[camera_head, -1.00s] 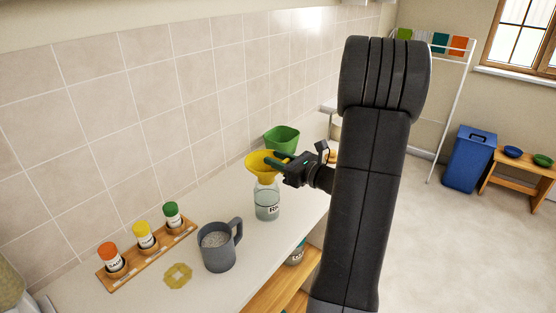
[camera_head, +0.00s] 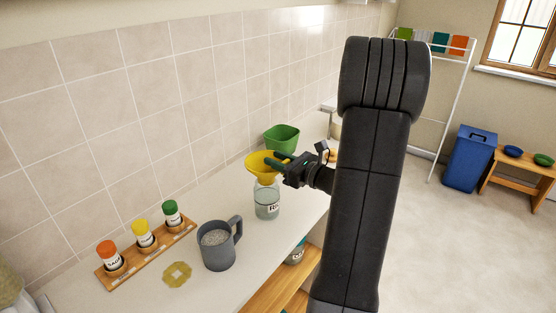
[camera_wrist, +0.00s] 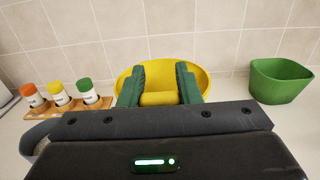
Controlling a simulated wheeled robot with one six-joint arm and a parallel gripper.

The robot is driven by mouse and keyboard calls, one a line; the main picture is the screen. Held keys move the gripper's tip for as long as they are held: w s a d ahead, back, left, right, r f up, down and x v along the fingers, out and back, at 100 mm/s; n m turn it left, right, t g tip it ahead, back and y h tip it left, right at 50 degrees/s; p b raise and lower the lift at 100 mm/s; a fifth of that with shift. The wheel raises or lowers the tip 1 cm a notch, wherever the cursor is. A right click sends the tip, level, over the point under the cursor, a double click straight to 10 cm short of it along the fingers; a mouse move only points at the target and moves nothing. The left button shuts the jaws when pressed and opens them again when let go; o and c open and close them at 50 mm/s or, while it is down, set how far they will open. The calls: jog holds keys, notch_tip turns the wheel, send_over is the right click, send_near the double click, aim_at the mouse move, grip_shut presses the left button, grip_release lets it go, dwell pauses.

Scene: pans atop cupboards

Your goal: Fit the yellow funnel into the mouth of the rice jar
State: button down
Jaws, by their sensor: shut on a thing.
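The yellow funnel (camera_head: 262,166) is upright over the mouth of the clear rice jar (camera_head: 267,203) on the counter. In the head view its lower end meets the jar's top; I cannot tell how deep the spout sits. My gripper (camera_head: 281,162) is shut on the funnel from the right. In the wrist view the green fingers (camera_wrist: 160,90) close on a yellow part at the near side of the funnel (camera_wrist: 205,82). The jar is hidden in the wrist view.
A grey mug (camera_head: 217,248) with pale contents stands left in front of the jar. A rack (camera_head: 150,254) with capped shakers and a yellow trivet (camera_head: 177,274) lie further left. A green tub (camera_head: 282,139) stands behind the funnel, near the tiled wall.

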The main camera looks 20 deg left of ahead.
jog(key=shift+f+b, duration=0.9)
jog(key=shift+f, duration=0.2)
jog(key=c, duration=1)
grip_release()
jog(key=shift+o, duration=0.2)
jog(key=shift+d, duration=0.1)
jog(key=b+v, duration=0.2)
jog(key=v, duration=1.1)
jog(key=shift+s+d, duration=0.2)
jog(key=shift+d, duration=0.1)
jog(key=p+x, duration=0.2)
jog(key=x, duration=1.1)
jog(key=shift+w+a+r, duration=0.1)
jog(key=shift+w+a, duration=0.05)
jog(key=shift+a, duration=0.2)
jog(key=shift+a+r, duration=0.1)
jog(key=shift+r, duration=0.05)
jog(key=shift+r+p, duration=0.15)
jog(key=shift+p, duration=0.2)
